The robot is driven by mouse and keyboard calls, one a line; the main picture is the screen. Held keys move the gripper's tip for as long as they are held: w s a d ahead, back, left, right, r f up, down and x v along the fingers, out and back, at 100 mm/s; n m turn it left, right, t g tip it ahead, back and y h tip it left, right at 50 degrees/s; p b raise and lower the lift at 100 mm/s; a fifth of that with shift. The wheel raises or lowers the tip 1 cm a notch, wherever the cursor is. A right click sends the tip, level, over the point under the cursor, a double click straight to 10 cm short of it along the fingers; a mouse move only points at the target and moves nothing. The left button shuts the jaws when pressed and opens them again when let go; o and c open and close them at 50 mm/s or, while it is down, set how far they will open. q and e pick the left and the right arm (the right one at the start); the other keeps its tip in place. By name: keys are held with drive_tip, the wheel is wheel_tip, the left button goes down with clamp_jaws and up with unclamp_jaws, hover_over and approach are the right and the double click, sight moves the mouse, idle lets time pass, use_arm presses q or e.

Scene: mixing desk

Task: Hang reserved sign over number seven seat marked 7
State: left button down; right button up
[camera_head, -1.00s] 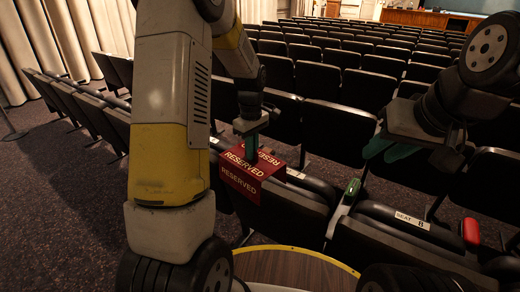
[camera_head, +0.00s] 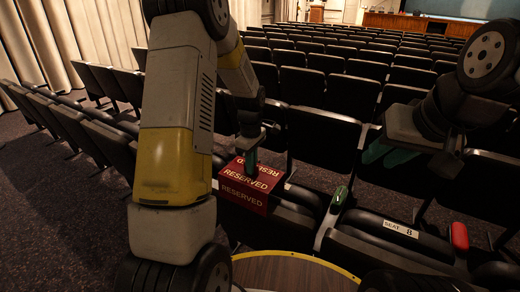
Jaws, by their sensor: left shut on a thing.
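The red reserved sign (camera_head: 245,187) is folded like a tent, with white RESERVED lettering on both faces. My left gripper (camera_head: 251,165) is shut on its upper part and holds it over a dark seat in the near row. The sign covers part of that seat, and I cannot tell whether it touches it. No number 7 label is readable; a small pale label edge (camera_head: 287,186) shows just right of the sign. The seat to the right bears a white label reading SEAT 8 (camera_head: 400,229). My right gripper (camera_head: 385,155) hangs empty above the seats at right, its green fingers apart.
A green object (camera_head: 340,195) lies on the armrest between the two near seats. A red object (camera_head: 459,236) lies right of the seat 8 label. A round wooden top (camera_head: 290,272) with a yellow rim is at the bottom. Rows of dark seats (camera_head: 330,130) fill the back.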

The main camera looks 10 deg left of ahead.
use_arm(q)
drive_tip(key=shift+f, duration=5.05)
drive_tip(key=c, duration=1.5)
unclamp_jaws()
drive_tip(key=shift+r, duration=0.1)
